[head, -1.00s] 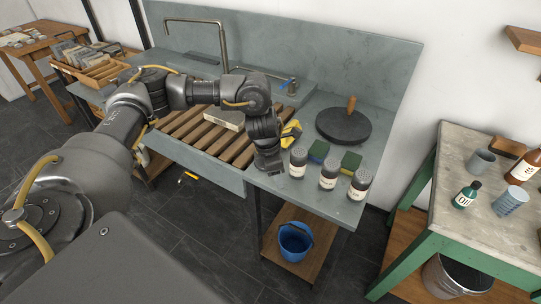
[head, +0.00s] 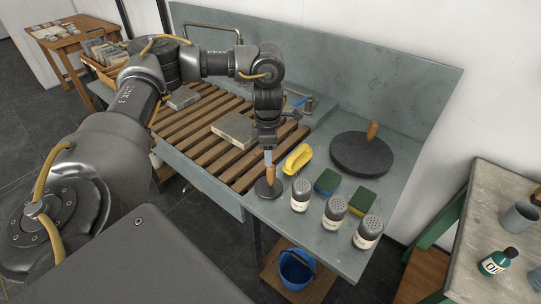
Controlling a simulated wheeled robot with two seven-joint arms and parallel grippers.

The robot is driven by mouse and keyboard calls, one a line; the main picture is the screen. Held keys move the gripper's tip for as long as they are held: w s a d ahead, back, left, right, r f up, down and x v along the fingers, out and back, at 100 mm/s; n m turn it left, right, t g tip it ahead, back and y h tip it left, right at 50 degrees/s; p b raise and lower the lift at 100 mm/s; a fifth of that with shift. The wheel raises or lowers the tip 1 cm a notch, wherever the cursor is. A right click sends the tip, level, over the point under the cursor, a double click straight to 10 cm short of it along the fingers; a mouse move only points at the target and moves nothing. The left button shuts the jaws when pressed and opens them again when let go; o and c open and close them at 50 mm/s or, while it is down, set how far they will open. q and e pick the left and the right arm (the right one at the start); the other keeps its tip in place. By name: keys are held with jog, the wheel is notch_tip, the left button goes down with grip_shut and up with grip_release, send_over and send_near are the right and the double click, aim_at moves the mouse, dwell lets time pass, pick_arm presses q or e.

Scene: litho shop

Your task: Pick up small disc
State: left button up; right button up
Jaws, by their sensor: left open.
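The small disc (head: 262,189) is dark and round with an upright wooden handle. It lies flat on the grey counter of the sink bench, at the right end of the slatted rack. My left gripper (head: 268,158) points straight down at the top of the handle and is open. One finger shows in front of the handle's top; whether the jaws touch the handle I cannot tell. A larger dark disc (head: 355,156) with a similar wooden handle lies further right on the counter. My right gripper is out of view.
A stone slab (head: 232,130) lies on the wooden slats (head: 205,145). A tap and a blue-handled item are behind. A blue bucket (head: 296,270) sits below.

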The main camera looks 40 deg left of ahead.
aim_at(271, 172)
pick_arm(q)
jog(key=f, duration=0.4)
jog(key=shift+w+d, duration=0.25)
jog(key=shift+d, duration=0.1)
jog(key=shift+w+f, duration=0.1)
jog(key=shift+f, duration=0.25)
jog(key=shift+a+f, duration=0.1)
jog(key=shift+s+f+p, duration=0.2)
jog(key=shift+p, duration=0.2)
notch_tip(271, 172, down, 4)
jog(key=shift+w+r+p, duration=0.1)
jog(key=shift+r+p, duration=0.05)
jog(key=shift+p, duration=0.65)
jog(key=shift+f, duration=0.5)
grip_shut()
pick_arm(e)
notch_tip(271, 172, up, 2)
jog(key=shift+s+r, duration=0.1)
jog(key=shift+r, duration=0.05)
pick_arm(q)
jog(key=shift+r, duration=0.1)
